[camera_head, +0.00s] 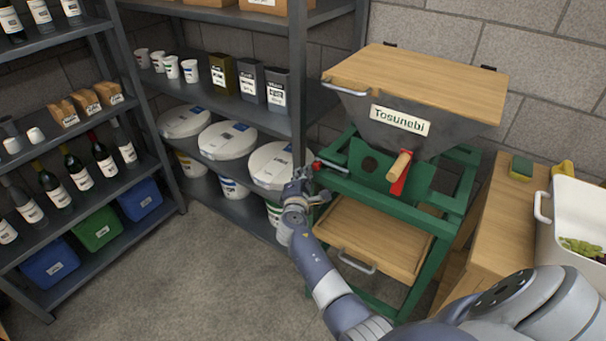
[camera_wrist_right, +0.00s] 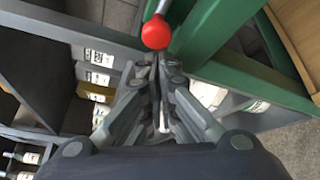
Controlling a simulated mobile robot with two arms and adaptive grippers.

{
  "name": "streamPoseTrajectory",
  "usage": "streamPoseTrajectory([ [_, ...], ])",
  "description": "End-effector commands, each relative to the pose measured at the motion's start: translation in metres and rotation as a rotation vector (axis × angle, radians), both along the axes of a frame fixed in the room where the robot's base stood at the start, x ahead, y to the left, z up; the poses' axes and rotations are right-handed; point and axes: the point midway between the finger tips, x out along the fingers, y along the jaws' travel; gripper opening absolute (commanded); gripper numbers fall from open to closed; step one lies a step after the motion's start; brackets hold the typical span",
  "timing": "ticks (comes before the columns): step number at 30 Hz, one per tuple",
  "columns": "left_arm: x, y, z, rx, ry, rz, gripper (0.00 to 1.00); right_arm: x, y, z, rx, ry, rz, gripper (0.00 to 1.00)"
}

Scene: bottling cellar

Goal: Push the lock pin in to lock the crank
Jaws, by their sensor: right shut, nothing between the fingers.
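The lock pin's red knob (camera_head: 318,166) is at the left side of the green machine frame (camera_head: 400,200). In the right wrist view the red knob (camera_wrist_right: 155,32) stands just beyond my fingertips on a pale rod, beside the green frame. The crank has a red arm (camera_head: 398,186) and a wooden handle (camera_head: 400,164) on the machine's front. My right gripper (camera_head: 302,178) is shut and empty, close to the knob; its shut fingers (camera_wrist_right: 157,88) also show in the wrist view. I cannot tell whether they touch the knob. My left gripper is not in view.
The wooden-lidded hopper (camera_head: 395,124) sits above the frame, with a wooden drawer (camera_head: 375,240) below. A wooden cabinet (camera_head: 500,225) and white tub (camera_head: 575,215) are at right. Floor at lower left is clear.

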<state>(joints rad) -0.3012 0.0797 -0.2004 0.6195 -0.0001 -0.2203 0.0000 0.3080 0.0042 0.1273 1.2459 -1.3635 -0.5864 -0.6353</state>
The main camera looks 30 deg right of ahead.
Motion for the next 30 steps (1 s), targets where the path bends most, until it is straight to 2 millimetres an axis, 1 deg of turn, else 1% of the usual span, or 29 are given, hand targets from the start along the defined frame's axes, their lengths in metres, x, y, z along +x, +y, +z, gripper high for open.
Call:
streamPoseTrajectory([
  [3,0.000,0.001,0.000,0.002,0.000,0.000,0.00,0.003,-0.002,0.000,0.001,-0.001,0.000,0.00],
  [12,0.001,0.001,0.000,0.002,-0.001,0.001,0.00,0.002,-0.002,0.000,0.001,-0.001,0.000,0.00],
  [14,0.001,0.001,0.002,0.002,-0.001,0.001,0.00,-0.001,-0.004,0.000,0.000,0.000,-0.001,0.00],
  [21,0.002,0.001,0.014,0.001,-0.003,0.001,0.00,-0.027,-0.015,0.001,-0.001,0.001,-0.001,0.00],
  [30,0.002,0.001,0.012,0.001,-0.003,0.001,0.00,-0.029,-0.016,0.000,0.000,-0.001,-0.002,0.00],
])
